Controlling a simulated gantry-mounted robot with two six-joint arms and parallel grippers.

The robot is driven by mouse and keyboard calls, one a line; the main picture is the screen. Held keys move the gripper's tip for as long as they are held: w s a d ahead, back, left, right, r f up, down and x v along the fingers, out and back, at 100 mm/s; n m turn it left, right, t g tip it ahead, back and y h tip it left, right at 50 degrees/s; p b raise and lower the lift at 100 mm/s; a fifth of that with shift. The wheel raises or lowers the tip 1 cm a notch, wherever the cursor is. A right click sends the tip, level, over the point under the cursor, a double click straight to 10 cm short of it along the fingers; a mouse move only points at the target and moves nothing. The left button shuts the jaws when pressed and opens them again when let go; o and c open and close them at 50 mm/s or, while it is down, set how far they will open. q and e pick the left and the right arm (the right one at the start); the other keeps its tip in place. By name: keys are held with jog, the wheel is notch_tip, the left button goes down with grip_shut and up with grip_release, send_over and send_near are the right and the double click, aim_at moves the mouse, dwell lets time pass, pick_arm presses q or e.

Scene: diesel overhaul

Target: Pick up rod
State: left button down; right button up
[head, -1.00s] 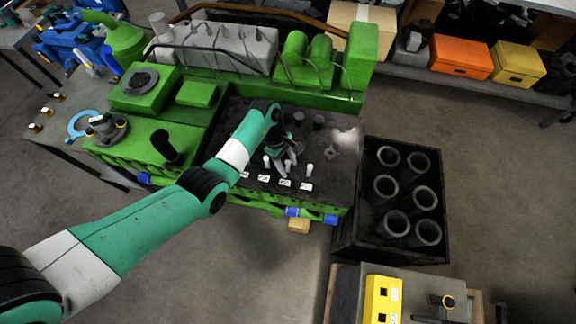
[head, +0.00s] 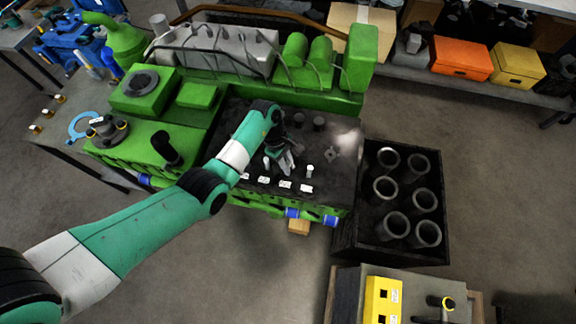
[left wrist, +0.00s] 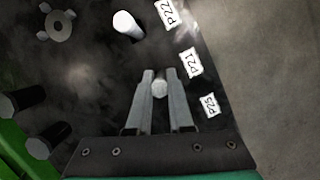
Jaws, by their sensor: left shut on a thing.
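My left gripper (head: 284,168) is low over the dark top of the green engine (head: 330,185). In the left wrist view its two grey fingers (left wrist: 160,88) are closed on the rod (left wrist: 160,89), whose round pale end shows between the fingertips. The held rod is close to the labels marked P21 and P25; its lower part is hidden. Another white rod (left wrist: 127,24) stands apart, near the P22 label, and a white rod (head: 309,170) stands right of the gripper in the head view. My right gripper is not in view.
White labels (head: 285,184) line the engine's front edge. Dark cylindrical posts (left wrist: 22,102) stand on the engine deck. A black crate (head: 345,245) with several cylinder sleeves (head: 385,187) stands to the right. A yellow box (head: 382,300) is at the front.

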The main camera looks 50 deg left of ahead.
pick_arm(q)
notch_tip(320, 180, up, 18)
jog(key=p, duration=0.8)
jog(key=shift+p, duration=0.4)
jog(key=shift+r, duration=0.1)
jog(key=shift+r+p, duration=2.2)
jog(key=shift+p, duration=0.5)
notch_tip(320, 180, up, 7)
jog(key=p, duration=0.8)
